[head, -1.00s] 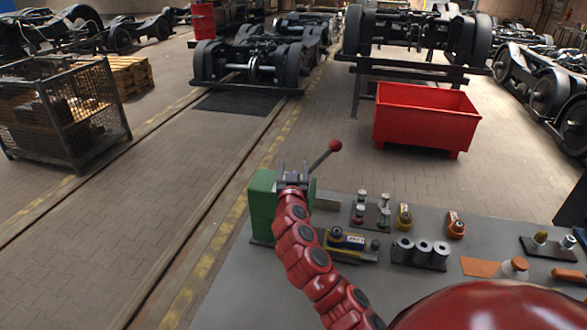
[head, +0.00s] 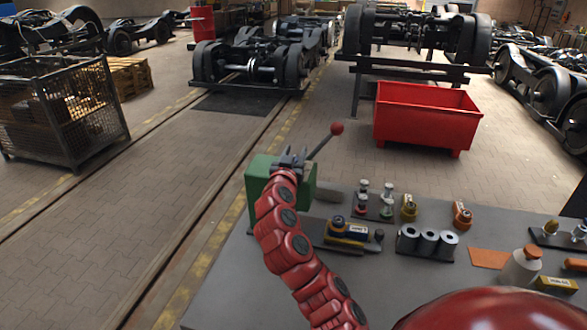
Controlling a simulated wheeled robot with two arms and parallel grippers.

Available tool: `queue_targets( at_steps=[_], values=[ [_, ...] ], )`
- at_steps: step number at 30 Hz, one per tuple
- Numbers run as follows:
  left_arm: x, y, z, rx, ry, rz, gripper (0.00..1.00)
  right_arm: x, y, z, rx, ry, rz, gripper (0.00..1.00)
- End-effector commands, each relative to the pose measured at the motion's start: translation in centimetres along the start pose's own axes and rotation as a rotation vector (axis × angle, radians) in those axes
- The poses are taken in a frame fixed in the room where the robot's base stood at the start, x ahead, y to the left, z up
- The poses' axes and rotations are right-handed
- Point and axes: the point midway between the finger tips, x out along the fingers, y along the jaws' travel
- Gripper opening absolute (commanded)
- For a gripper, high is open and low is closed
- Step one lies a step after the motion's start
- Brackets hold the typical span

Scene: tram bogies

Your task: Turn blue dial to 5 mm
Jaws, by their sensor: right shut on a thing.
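My right gripper (head: 291,158) sits at the top of a green block (head: 257,178) on the bench's left corner. Its dark fingers are shut on a part at this block, which the fingers and wrist mostly hide. A lever with a red ball (head: 337,128) rises to the right from beside the fingers. I cannot tell whether the fingers touch it. I see no clearly blue dial. A yellow and dark device (head: 348,229) with a white label and a dark, perhaps bluish, round knob lies to the right of my arm, apart from the gripper. My left gripper is not in view.
The grey bench (head: 235,285) also carries small coloured fittings (head: 373,200), a rack of grey rollers (head: 428,238), an orange pad (head: 489,258) and a pale bottle (head: 522,268). A red bin (head: 427,115) stands beyond. The floor to the left is clear up to the wire crate (head: 60,115).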

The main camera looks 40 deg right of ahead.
Motion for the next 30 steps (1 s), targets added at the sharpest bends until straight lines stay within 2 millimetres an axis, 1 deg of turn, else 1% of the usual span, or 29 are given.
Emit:
queue_targets(
  at_steps=[1, 3, 6, 9, 12, 15, 18, 24, 30],
  values=[
    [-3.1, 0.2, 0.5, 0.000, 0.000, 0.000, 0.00, -0.1, -0.2, 1.4, 0.008, 0.005, 0.030, 0.00],
    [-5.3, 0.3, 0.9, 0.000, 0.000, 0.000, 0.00, 0.0, 0.0, 1.5, 0.008, 0.003, 0.085, 0.00],
    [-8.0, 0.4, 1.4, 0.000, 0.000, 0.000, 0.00, -0.1, 0.2, 1.5, 0.010, -0.001, 0.165, 0.00],
    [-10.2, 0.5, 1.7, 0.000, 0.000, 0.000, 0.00, -0.2, 0.4, 1.3, 0.009, -0.005, 0.244, 0.00],
    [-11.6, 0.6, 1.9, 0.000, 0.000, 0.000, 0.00, -0.2, 0.7, 1.1, 0.006, -0.008, 0.322, 0.00],
    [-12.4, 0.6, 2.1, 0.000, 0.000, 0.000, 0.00, -0.2, 0.9, 0.8, 0.002, -0.011, 0.394, 0.00],
    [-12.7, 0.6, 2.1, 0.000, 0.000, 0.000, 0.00, -0.3, 1.2, 0.4, 0.001, -0.009, 0.457, 0.00],
    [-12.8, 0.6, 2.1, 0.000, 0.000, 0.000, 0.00, -0.4, 1.4, 0.2, -0.003, -0.006, 0.548, 0.00],
    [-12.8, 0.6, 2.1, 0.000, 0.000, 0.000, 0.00, -0.5, 1.6, 0.0, -0.001, -0.001, 0.596, 0.00]
  ],
)
